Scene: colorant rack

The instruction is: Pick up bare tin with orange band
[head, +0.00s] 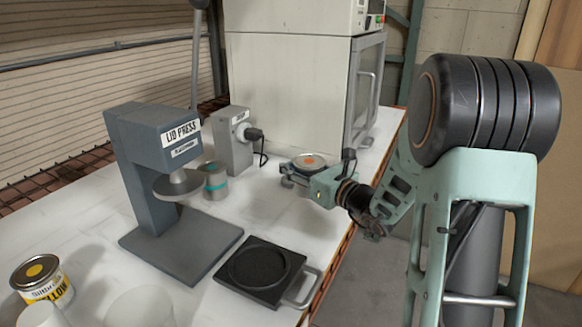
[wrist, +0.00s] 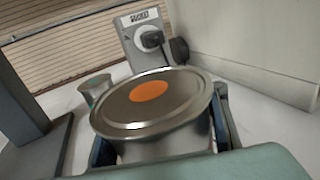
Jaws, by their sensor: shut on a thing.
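A metal tin (head: 309,160) with an orange round mark on its lid is at the right side of the table in the head view. In the wrist view the tin (wrist: 150,105) fills the middle, its lid tilted in the picture. No orange band shows; the tin's side is mostly hidden. My gripper (head: 303,172) is shut on it, with its blue fingers (wrist: 160,145) on either side of the body. I cannot tell whether the tin's base touches the table.
A lid press (head: 150,180) stands left. A teal-banded tin (head: 215,183) and a grey device (head: 233,140) stand behind it. A black square plate (head: 250,292) with a handle lies in front. A yellow-labelled tin (head: 48,288) is front left. A large cabinet (head: 290,90) blocks the back.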

